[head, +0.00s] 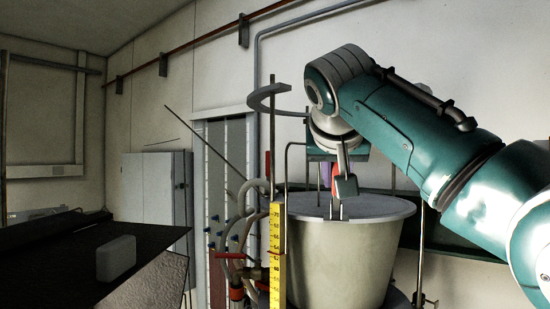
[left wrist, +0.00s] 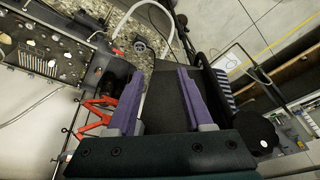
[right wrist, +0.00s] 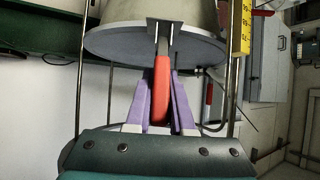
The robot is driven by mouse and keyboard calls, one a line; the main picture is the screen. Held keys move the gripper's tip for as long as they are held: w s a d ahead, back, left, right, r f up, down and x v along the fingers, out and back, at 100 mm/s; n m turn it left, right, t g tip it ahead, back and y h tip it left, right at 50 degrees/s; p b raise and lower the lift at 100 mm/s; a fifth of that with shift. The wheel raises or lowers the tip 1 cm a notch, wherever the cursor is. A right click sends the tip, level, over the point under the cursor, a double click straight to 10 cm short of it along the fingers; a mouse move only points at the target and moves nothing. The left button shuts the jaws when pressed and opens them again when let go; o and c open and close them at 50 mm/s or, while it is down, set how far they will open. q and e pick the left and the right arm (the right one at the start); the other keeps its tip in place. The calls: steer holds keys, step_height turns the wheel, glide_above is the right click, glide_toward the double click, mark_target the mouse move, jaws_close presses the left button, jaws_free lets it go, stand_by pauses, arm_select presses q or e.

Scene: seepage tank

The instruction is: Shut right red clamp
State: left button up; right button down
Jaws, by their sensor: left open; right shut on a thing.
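The red clamp handle (right wrist: 161,90) stands between the purple fingers of my right gripper (right wrist: 160,100) in the right wrist view, and the gripper is shut on it. Its upper end meets a grey metal bracket at the rim of the pale tank (right wrist: 205,47). In the head view my right gripper (head: 325,174) hangs over the near side of the tank (head: 338,250), with a bit of red showing at its fingers. My left gripper (left wrist: 160,100) is open with its fingers wide apart in the left wrist view; a dark surface shows between them. It is out of the head view.
A yellow measuring scale (head: 276,255) stands just left of the tank, with hoses and pipes beside it. A dark table with a pale block (head: 116,258) is at the left. Red linkage parts (left wrist: 97,112) show beside my left fingers.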

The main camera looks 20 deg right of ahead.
steer(key=shift+w+g+p, duration=0.15)
steer(key=shift+g+p, duration=0.25)
steer(key=shift+p, duration=0.05)
steer(key=shift+d, duration=0.1)
steer(key=c, duration=0.8)
jaws_free()
steer(key=shift+r+b, duration=0.1)
steer(key=shift+b, duration=0.2)
steer(key=b+v, duration=0.7)
steer(key=v, duration=0.3)
steer(key=shift+d, duration=0.1)
